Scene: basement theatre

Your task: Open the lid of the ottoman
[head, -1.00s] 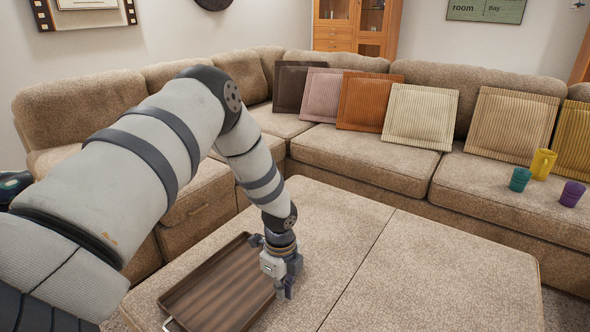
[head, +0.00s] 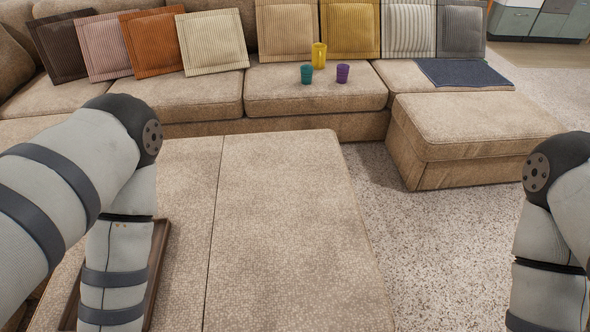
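The large beige ottoman (head: 285,225) stands in front of me in the head view. Its flat top is closed, and a dark seam runs front to back, dividing it into two halves. A brown wooden tray (head: 157,262) lies on the left half, mostly hidden behind my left arm. My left arm reaches down over the tray, and its gripper is below the picture's edge. My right arm hangs at the right edge over the carpet, clear of the ottoman, with its gripper also out of view.
A beige sectional sofa (head: 195,97) with several cushions runs along the back. Speckled carpet (head: 430,240) lies free right of the ottoman.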

